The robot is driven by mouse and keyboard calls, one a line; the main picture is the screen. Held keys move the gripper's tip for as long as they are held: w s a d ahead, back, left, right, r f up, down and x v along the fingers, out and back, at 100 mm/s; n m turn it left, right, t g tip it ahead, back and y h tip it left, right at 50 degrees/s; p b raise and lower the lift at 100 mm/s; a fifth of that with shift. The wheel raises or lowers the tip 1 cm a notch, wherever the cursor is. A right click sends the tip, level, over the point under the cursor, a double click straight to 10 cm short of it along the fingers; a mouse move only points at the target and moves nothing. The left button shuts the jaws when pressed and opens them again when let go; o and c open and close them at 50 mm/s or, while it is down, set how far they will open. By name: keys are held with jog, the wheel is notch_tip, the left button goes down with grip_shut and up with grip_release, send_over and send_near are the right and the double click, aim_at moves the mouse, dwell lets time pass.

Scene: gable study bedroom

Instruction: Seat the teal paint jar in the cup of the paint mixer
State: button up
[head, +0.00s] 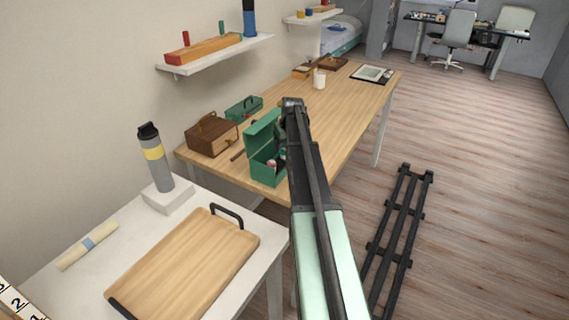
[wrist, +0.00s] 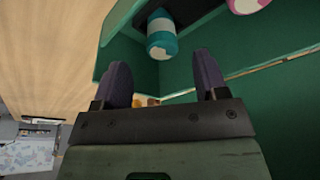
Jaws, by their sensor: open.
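The teal paint jar (wrist: 161,38) with a pale band is inside a green open box, near the top of the wrist view. In the head view the green box (head: 268,172) stands on the wooden table with its lid raised. My gripper (wrist: 162,82) is open and empty, its two dark fingers pointing into the box. The jar is just beyond the fingertips, roughly in line with the gap and apart from them. In the head view my arm hides the fingers and part of the box. I cannot make out the paint mixer or its cup in either view.
A pink jar (wrist: 247,5) is right of the teal one. A brown box (head: 211,135) and a smaller green box (head: 244,108) stand beside the open box. A white cup-like object (head: 319,79) stands farther along. Mid-table is mostly clear. A shelf (head: 215,55) hangs above.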

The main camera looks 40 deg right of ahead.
aim_at(284, 150)
jog(key=b+x, duration=0.5)
jog(key=shift+a+f, duration=0.15)
jog(key=shift+f, duration=0.05)
jog(key=shift+r, duration=0.25)
jog(key=c, duration=1)
jog(key=shift+c, duration=0.2)
